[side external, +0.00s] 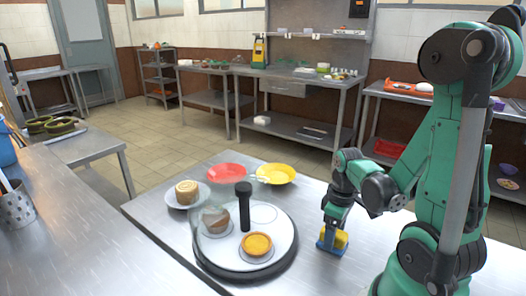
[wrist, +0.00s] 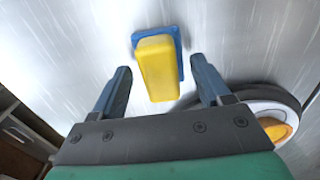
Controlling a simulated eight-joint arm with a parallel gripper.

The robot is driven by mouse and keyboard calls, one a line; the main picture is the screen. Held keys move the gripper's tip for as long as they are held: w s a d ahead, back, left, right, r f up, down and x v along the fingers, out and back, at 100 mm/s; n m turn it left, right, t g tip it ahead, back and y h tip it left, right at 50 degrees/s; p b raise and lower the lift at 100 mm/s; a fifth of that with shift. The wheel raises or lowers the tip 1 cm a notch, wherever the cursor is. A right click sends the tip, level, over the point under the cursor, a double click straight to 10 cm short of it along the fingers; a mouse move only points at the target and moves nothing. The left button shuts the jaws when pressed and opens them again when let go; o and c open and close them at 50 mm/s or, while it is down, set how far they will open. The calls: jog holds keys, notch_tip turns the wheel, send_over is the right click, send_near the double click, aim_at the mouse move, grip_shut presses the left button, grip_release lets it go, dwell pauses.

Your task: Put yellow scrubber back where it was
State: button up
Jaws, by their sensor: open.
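The yellow scrubber (wrist: 158,72) is a yellow block that sits against a blue base (wrist: 172,36) in the wrist view. In the side external view the scrubber (side external: 341,238) shows at my gripper, low over the steel table. My gripper (wrist: 162,82) is open, with one blue finger on each side of the scrubber and visible gaps between. My gripper (side external: 332,243) also shows in the side external view. Whether the scrubber rests on the table is hard to tell.
A round turntable (side external: 283,272) with a black post (side external: 243,207) and several food items stands left of my gripper. A red plate (side external: 227,172), a yellow plate (side external: 276,174) and a plate with a cake (side external: 187,193) lie behind it. The steel table (side external: 385,228) is clear close right of the scrubber.

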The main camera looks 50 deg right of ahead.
jog(key=shift+r, duration=0.1)
jog(key=shift+r, duration=5.95)
jog(key=w+a+t, duration=0.2)
jog(key=w+a, duration=0.1)
jog(key=a, duration=0.1)
jog(key=w+a+t, duration=0.2)
jog(key=w+a, duration=0.2)
jog(key=w+a+t, duration=0.3)
jog(key=a, duration=0.2)
jog(key=shift+w, duration=0.15)
